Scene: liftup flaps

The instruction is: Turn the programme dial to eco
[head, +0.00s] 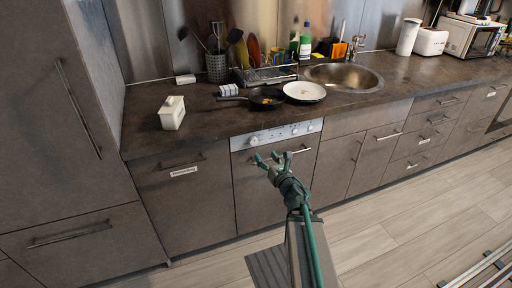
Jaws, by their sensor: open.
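The dishwasher (275,189) sits under the counter, with a white control strip (282,134) along its top edge. A round programme dial (254,141) shows near the left end of the strip. Its markings, including eco, are too small to read. My gripper (273,157) is open and empty, with its two green fingers spread in front of the upper dishwasher door.
The dishwasher handle (301,150) is close to my right finger.

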